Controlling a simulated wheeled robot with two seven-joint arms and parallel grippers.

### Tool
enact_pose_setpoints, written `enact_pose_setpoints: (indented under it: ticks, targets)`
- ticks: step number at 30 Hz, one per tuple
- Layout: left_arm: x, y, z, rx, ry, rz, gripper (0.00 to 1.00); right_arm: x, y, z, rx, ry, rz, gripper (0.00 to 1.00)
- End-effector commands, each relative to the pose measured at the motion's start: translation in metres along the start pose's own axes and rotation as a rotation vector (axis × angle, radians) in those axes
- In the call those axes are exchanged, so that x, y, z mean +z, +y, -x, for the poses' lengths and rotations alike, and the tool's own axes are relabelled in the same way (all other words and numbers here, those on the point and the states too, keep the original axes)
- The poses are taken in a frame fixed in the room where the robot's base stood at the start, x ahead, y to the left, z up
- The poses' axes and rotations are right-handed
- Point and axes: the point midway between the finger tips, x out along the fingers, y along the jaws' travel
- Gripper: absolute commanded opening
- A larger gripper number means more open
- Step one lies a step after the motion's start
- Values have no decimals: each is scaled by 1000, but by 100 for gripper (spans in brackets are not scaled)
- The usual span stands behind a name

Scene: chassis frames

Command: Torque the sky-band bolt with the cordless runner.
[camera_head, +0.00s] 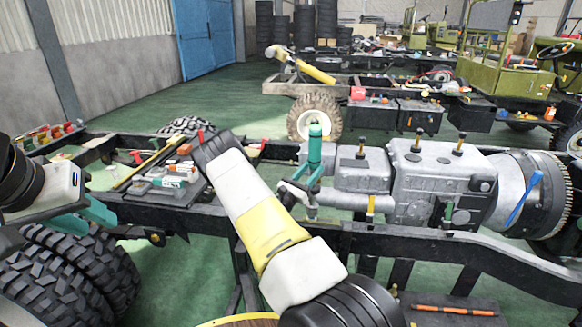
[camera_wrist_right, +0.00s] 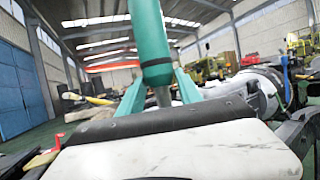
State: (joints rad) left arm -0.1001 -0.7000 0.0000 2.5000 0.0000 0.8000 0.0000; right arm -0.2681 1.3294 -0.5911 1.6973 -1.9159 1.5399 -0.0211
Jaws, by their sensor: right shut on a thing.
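The cordless runner (camera_head: 315,146), a green upright cylinder, is between the teal fingers of my right gripper (camera_head: 303,188), which is shut on it. In the right wrist view the runner (camera_wrist_right: 153,45) narrows to a grey lower end, partly hidden behind the gripper body. It stands left of the grey gearbox (camera_head: 425,180). Dark bolts with yellowish tops stand on the gearbox: a left one (camera_head: 361,146), a middle one (camera_head: 417,141) and a right one (camera_head: 460,144). I cannot make out a sky band on any. My left gripper (camera_head: 98,220) is open and empty at the left.
A black chassis rail (camera_head: 400,238) runs along the front. A tray of small parts (camera_head: 170,190) lies left of my right arm. A blue rod (camera_head: 523,198) leans at the bell housing (camera_head: 503,180). A tyre (camera_head: 75,270) stands front left.

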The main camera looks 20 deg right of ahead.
Motion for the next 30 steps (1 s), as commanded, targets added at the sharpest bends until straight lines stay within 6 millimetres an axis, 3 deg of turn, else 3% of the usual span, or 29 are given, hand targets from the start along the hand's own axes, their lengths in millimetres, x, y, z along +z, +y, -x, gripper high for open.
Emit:
enact_pose_setpoints:
  ticks: [30]
  targets:
    - [0, 0, 0, 0, 0, 0, 33, -9, 0, 4, -1, -5, -2, 0]
